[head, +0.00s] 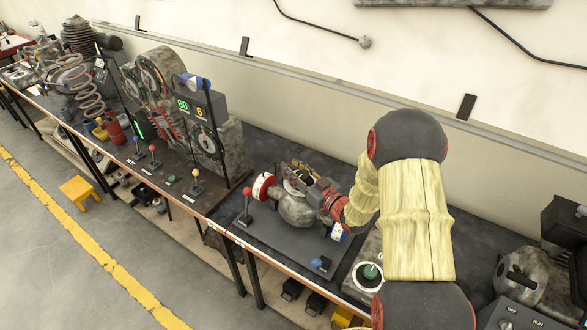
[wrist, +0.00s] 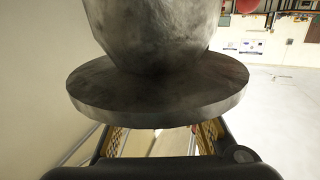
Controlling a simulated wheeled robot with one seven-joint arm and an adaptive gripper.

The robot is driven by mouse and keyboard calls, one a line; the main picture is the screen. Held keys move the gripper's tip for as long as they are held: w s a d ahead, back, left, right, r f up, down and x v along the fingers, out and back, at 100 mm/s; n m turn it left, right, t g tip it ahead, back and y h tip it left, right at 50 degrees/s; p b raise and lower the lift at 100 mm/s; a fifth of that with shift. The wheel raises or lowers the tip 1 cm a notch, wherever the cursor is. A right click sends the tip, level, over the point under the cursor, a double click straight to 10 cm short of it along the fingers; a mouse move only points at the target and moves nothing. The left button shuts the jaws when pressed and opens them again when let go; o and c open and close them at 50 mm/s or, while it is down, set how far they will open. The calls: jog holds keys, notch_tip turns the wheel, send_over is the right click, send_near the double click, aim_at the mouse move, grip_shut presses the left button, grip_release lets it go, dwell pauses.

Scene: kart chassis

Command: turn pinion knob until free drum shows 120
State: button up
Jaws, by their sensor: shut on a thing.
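A grey rounded housing (head: 296,208) sits on a dark plate on the bench, with a red-rimmed white drum (head: 263,186) at its left and a blue-and-white drum (head: 338,232) at its right. The numbers on the drums are too small to read. My gripper (head: 302,176) is at the back of the housing, shut on the pinion knob, which is mostly hidden by the fingers. In the wrist view the grey housing and its round flange (wrist: 158,95) fill the upper middle. My yellow-sided fingers (wrist: 162,140) show partly below the flange.
A red-knobbed lever (head: 247,192) stands left of the housing and a small blue knob (head: 320,263) in front. A box with a green knob (head: 371,272) is at the right. A gear unit with a display reading 60 and 6 (head: 192,107) stands further left. The wall is close behind.

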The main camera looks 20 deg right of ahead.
jog(key=c, duration=0.3)
dwell(0.4)
jog(key=shift+m+h, duration=0.3)
jog(key=shift+h, duration=0.2)
